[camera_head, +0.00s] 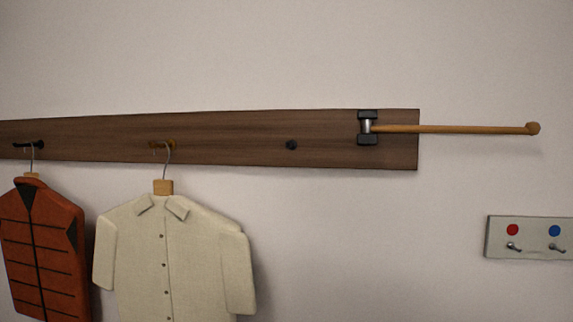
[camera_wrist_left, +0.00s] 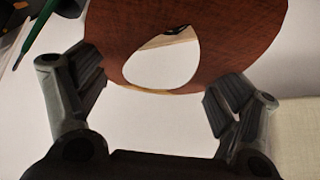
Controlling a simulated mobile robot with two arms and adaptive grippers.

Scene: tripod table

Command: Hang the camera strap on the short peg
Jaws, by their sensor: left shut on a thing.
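In the left wrist view, my left gripper (camera_wrist_left: 158,80) has its two fingers on either side of a reddish-brown band (camera_wrist_left: 235,35) with an oval opening. I take this band for the camera strap, though no camera shows, and the gripper is shut on it. The band's upper part is cut off by the picture edge. In the head view, a small dark round peg (camera_head: 291,145) sticks out of the brown wall board (camera_head: 230,135) and is bare. Neither gripper nor the strap shows in the head view.
An orange-red jacket (camera_head: 45,245) and a cream shirt (camera_head: 175,250) hang on hooks left of the peg. A long wooden rod (camera_head: 455,129) extends right from a dark bracket (camera_head: 367,127). A pale plate (camera_head: 533,239) with two small hooks is lower right. A green tool (camera_wrist_left: 38,35) shows in the wrist view.

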